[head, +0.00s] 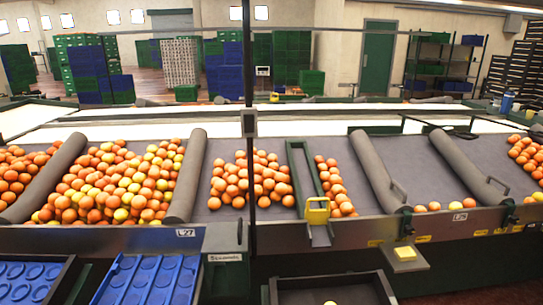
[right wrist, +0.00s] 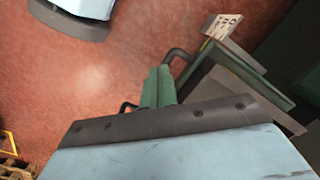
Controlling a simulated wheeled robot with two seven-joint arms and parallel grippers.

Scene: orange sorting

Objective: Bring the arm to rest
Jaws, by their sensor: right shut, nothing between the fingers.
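My right gripper (right wrist: 158,88) shows in the right wrist view. Its two greenish fingers are together, with nothing seen between them, above the reddish floor (right wrist: 90,75). No gripper or arm shows in the head view. My left gripper is not in view.
Oranges (head: 125,185) lie in groups on the sloped grey sorting table (head: 215,150), between padded dividers (head: 187,175). Blue trays (head: 150,280) stand at the front left. A green frame (right wrist: 235,85) is right of my right gripper.

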